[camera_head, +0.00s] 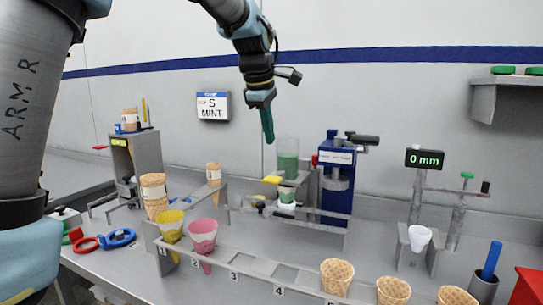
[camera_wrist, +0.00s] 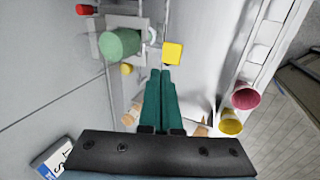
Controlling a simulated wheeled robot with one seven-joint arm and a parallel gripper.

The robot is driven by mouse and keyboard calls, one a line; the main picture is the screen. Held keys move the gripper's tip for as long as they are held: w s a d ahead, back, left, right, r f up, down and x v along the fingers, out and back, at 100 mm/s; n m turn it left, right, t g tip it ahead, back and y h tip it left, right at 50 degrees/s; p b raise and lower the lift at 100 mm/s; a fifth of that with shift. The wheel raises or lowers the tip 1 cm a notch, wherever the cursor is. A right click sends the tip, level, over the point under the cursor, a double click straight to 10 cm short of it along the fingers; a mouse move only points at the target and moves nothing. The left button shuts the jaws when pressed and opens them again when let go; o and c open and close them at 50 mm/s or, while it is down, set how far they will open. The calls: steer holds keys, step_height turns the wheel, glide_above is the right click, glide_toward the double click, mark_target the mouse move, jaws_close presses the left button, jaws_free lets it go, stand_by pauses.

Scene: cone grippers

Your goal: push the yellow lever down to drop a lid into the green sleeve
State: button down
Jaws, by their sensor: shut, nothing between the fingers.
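The yellow lever (camera_head: 272,180) sticks out to the left from the lid dispenser in the head view. In the wrist view its yellow square end (camera_wrist: 172,53) lies just beyond my fingertips. A clear tube with green contents (camera_head: 288,163) stands above it to the right, and a green cylinder (camera_wrist: 120,43) shows in the wrist view. A green-banded white cup (camera_head: 286,197), perhaps the green sleeve, sits below the tube. My gripper (camera_head: 269,138) points down, its teal fingers closed together and empty, above the lever. The fingertips (camera_wrist: 160,73) look apart from it.
A blue machine (camera_head: 336,180) stands right of the dispenser. A rail holds a yellow cone sleeve (camera_head: 171,227) and a pink one (camera_head: 203,232) at slots 1 and 2, with waffle cones (camera_head: 337,275) further right. A grey stand (camera_head: 145,160) is at left. The air around my gripper is clear.

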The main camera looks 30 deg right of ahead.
steer(key=shift+w+v, duration=0.1)
steer(key=shift+v, duration=0.6)
steer(key=shift+w+v, duration=0.15)
steer(key=shift+v, duration=0.55)
steer(key=shift+s+d, duration=0.15)
steer(key=shift+d, duration=0.05)
